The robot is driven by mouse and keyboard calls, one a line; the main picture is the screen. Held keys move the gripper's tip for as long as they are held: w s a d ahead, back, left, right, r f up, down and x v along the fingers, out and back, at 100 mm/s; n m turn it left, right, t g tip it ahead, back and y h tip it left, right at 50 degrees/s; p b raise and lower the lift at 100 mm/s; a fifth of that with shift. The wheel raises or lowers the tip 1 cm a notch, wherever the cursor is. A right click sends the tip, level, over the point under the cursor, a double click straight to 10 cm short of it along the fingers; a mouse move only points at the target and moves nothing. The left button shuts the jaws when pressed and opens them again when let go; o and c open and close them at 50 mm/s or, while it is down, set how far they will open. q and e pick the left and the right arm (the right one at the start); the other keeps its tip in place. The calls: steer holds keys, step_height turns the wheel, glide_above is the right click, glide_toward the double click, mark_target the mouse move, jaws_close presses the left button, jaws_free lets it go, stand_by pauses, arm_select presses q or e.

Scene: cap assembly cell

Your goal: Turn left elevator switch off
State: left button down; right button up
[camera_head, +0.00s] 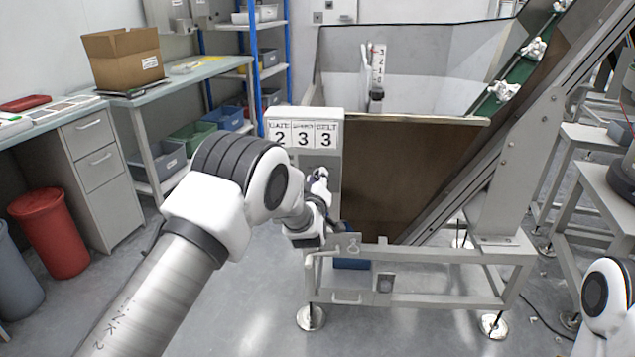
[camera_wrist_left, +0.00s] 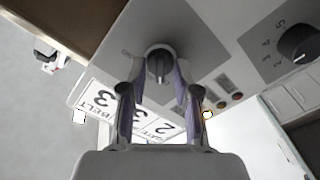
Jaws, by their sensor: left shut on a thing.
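The elevator switch is a dark rotary knob (camera_wrist_left: 159,64) on a round base on the grey control box, in the left wrist view. My left gripper (camera_wrist_left: 160,75) has one finger on each side of this knob and is shut on it. The knob's grip ridge looks roughly upright in that view. In the head view my left gripper (camera_head: 319,182) is at the control box (camera_head: 335,170), below its number labels, and the knob there is hidden by my gripper. My right gripper is out of view.
A larger black dial (camera_wrist_left: 299,43) with a number scale sits on the same panel, with small buttons (camera_wrist_left: 222,104) near my finger. Number labels (camera_head: 303,134) read 2, 3, 3. The hopper (camera_head: 410,170) and inclined conveyor (camera_head: 520,70) stand to the right.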

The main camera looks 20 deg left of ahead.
arm_select(q)
steer(key=shift+n, duration=0.6)
steer(key=c, duration=0.9)
jaws_free()
steer(key=v, duration=1.2)
